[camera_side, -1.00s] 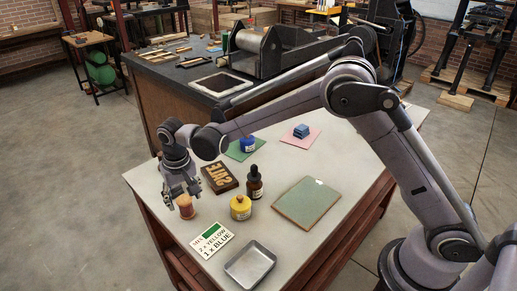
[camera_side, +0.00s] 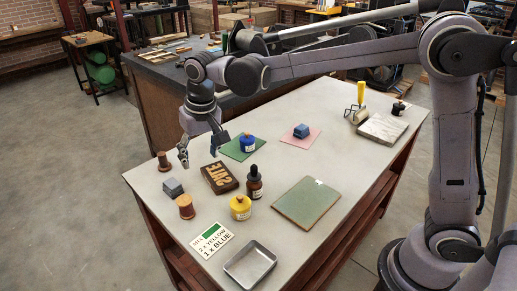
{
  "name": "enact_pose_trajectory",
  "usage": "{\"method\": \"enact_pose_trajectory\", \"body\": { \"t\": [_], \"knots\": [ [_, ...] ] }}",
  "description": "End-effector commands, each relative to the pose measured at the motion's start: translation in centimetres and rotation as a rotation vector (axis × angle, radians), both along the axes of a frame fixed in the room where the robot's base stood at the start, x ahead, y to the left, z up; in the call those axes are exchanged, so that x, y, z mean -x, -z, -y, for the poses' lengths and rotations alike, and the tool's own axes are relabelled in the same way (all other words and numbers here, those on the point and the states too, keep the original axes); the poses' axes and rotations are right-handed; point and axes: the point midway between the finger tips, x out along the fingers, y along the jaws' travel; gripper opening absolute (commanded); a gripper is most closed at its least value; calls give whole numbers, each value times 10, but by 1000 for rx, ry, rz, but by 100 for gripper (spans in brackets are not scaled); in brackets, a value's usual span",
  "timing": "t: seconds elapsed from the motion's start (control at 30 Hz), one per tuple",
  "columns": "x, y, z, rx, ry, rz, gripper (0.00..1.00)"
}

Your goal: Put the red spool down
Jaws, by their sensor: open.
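An orange-red spool (camera_side: 185,207) stands upright on the pale table top near its left front edge. A darker reddish-brown spool (camera_side: 163,162) stands farther back at the left edge. My gripper (camera_side: 199,157) is open and empty, with its fingers pointing down above the table. It is behind the orange-red spool and to the right of the darker spool, touching neither. Both spools are in plain view.
A grey block (camera_side: 173,187) sits between the spools. A type block (camera_side: 219,177), dropper bottle (camera_side: 254,183), yellow jar (camera_side: 240,207), card (camera_side: 212,241) and metal tray (camera_side: 249,264) lie nearby. A blue jar (camera_side: 248,143) stands on a green sheet. The table's middle is fairly clear.

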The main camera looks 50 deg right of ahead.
Motion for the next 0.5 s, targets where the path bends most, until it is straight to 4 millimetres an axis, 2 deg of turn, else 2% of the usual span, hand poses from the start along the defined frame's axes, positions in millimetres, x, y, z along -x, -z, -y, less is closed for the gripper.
{"method": "enact_pose_trajectory", "body": {
  "t": [0.03,0.2,0.33,0.5],
  "knots": [
    [12,-9,14,-4,-4,20,63],
    [48,-27,51,-12,-33,96,63],
    [78,-34,76,-10,-53,154,63],
    [119,-33,105,0,-78,232,63]
  ]
}}
